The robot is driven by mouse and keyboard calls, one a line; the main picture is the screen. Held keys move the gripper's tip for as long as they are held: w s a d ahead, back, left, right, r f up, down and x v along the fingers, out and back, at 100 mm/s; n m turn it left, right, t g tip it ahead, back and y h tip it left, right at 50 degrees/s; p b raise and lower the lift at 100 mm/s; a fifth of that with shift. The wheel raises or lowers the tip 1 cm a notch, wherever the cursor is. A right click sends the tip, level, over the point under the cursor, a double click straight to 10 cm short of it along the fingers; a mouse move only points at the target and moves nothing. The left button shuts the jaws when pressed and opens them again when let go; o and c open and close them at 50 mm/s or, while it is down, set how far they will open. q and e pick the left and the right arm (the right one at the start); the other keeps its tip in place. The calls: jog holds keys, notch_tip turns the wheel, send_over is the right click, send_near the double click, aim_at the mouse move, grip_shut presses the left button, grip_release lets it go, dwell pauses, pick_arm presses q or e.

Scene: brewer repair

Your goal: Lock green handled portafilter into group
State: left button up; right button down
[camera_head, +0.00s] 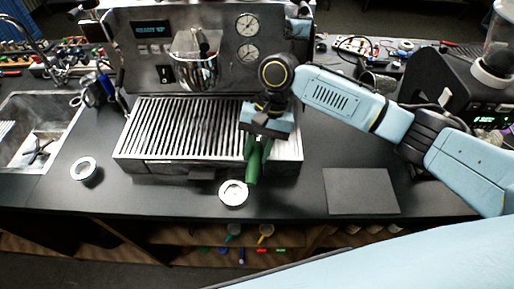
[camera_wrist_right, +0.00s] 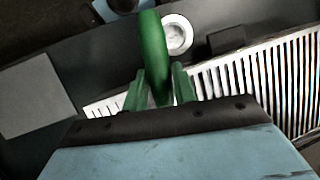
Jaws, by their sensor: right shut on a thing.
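The green handle of the portafilter (camera_head: 252,167) points toward the counter's front edge, over the right part of the drip grate. My right gripper (camera_head: 258,143) is shut on this handle from above. In the right wrist view the green handle (camera_wrist_right: 153,58) stands between the two green fingers of my right gripper (camera_wrist_right: 159,88). The portafilter's head is hidden under my gripper and wrist. The espresso machine (camera_head: 150,60) stands behind, with a lit display and two gauges. Its group is hidden or cannot be made out behind my right arm. My left gripper is not in view.
The slatted drip grate (camera_head: 185,130) fills the middle. A steel pitcher-like vessel (camera_head: 196,72) is at the machine's front. Round metal pieces lie on the counter at left (camera_head: 84,169) and front (camera_head: 233,193). A dark mat (camera_head: 361,191) lies at right, a grinder (camera_head: 450,85) behind it.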

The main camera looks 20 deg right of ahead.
jog(key=c, duration=1)
grip_release()
jog(key=shift+f, duration=0.1)
jog(key=shift+c, duration=0.2)
jog(key=v, duration=0.7)
jog(key=shift+r, duration=0.25)
jog(key=shift+d, duration=0.1)
